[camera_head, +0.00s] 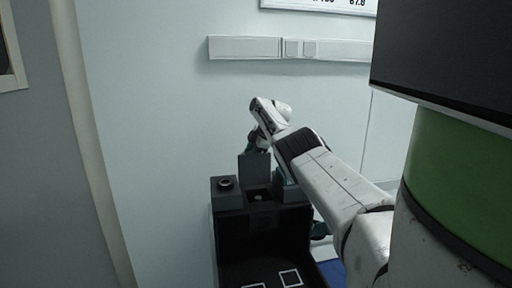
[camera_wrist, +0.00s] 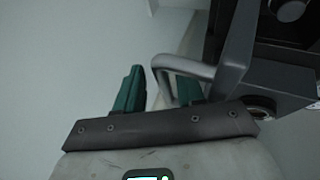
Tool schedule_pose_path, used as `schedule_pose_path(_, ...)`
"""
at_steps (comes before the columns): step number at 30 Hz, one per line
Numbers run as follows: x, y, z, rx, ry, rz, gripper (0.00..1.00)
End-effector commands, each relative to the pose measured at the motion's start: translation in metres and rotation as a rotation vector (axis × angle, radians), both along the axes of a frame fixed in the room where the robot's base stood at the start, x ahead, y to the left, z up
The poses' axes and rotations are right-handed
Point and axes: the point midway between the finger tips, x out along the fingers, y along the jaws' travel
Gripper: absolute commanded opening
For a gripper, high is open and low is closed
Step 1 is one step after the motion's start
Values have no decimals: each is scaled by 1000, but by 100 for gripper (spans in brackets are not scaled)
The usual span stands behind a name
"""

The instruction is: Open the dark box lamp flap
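The dark box (camera_head: 228,215) stands against the wall in the head view. Its flap (camera_head: 254,167) stands upright at the back of a square opening in the top. A small pale lamp (camera_head: 258,197) shows inside. My gripper (camera_head: 256,146) is behind and above the flap, its fingertips partly hidden. In the wrist view my gripper (camera_wrist: 158,92) has two green fingers spread apart. A grey bent handle (camera_wrist: 205,68) reaches across the right finger and into the gap between them. I cannot tell whether it touches them.
A dark round ring (camera_head: 226,183) sits on the box's top left; it also shows in the wrist view (camera_wrist: 262,103). The wall (camera_head: 150,140) is close behind, with a white rail (camera_head: 245,47) above. The box's lower front surface carries white square outlines (camera_head: 290,278).

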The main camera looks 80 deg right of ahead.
Motion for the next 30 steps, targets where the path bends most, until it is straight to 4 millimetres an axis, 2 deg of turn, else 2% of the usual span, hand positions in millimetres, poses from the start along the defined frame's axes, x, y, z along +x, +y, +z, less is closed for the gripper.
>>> schedule_pose_path(8,1,4,10,-3,-4,16,38)
schedule_pose_path(16,-16,6,21,-1,-4,-6,38)
schedule_pose_path(27,-48,21,73,-2,-2,-4,38)
schedule_pose_path(30,-53,23,81,0,-1,-4,38)
